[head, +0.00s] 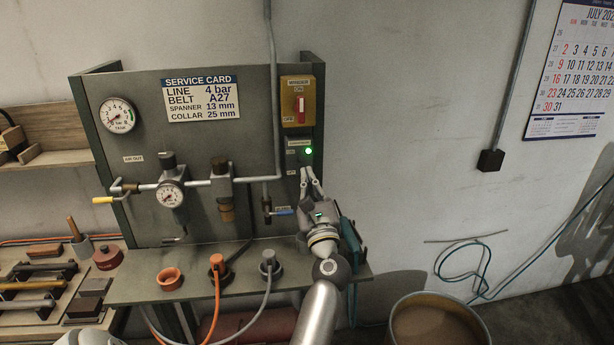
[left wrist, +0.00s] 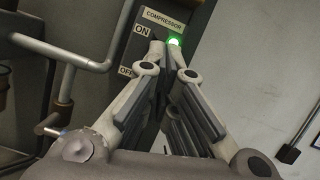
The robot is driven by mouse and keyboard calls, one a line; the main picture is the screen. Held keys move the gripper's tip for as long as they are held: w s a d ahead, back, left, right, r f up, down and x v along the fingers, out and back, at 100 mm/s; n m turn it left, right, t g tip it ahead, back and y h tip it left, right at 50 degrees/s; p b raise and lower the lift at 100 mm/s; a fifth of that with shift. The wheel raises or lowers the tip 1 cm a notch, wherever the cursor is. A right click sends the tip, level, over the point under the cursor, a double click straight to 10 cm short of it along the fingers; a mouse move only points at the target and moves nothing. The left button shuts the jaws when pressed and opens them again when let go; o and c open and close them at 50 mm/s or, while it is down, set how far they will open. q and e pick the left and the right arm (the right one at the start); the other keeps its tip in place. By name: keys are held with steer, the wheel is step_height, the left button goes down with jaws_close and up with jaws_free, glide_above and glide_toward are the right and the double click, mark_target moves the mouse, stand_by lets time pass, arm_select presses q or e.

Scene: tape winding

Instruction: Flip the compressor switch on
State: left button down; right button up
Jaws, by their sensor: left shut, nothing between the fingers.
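The compressor switch box (head: 300,151) is the dark panel on the right post of the board. In the left wrist view its label COMPRESSOR (left wrist: 163,19) shows, with ON above and OFF below. A green lamp (head: 308,151) on it is lit; it also shows in the left wrist view (left wrist: 174,42). My left gripper (head: 308,176) is in front of the box, its fingers shut and empty. In the left wrist view its fingertips (left wrist: 165,55) are beside the ON mark, just below the lamp. They hide the switch lever, so its position is not clear. My right gripper is not seen.
A yellow switch box (head: 299,102) with a red and white rocker is just above. A pipe with a regulator gauge (head: 170,194) and a blue-handled valve (head: 282,211) are to the left. A shelf (head: 150,288) with sockets juts out below.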

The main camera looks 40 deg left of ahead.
arm_select(q)
steer(key=v, duration=0.5)
steer(key=shift+s+d+f, duration=0.15)
stand_by(0.3)
